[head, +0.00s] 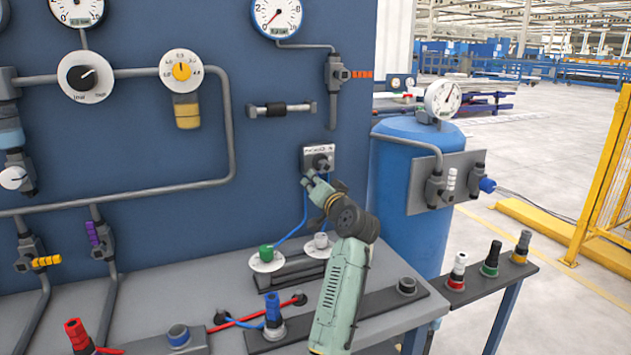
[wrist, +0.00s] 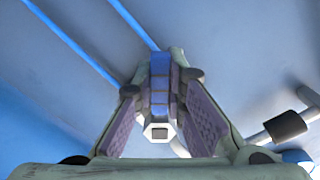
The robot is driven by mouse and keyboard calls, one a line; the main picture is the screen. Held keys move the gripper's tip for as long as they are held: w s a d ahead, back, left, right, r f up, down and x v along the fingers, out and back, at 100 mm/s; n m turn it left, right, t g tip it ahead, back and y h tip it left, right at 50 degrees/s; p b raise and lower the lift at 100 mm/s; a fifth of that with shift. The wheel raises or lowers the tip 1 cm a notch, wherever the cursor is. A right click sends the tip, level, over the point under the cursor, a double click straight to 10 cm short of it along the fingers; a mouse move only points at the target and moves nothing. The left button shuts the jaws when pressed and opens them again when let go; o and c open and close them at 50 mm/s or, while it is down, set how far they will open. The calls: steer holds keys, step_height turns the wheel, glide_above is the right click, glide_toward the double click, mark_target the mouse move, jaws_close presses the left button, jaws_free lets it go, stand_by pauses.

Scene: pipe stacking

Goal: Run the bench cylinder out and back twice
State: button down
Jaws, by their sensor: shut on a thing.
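A small valve with a label plate (head: 319,156) is on the blue panel. My gripper (head: 309,181) is right below it, its upper part overlapping the lower edge of the valve. Two blue tubes (head: 304,212) run from the valve down to a green knob (head: 266,252) and a white knob (head: 321,240) on a dark bench unit (head: 291,274). I cannot tell whether this unit is the bench cylinder, or its rod position.
A black-barrelled fitting (head: 282,109) is fixed on the panel above. Grey pipes (head: 135,190) and gauges (head: 277,15) stand out from the panel. A blue tank (head: 400,215) stands at the right. Blue (head: 272,309) and red (head: 77,335) fittings rise from the bench front.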

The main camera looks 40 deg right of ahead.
stand_by(0.5)
steer(key=c, duration=1.6)
jaws_free()
steer(key=v, duration=1.2)
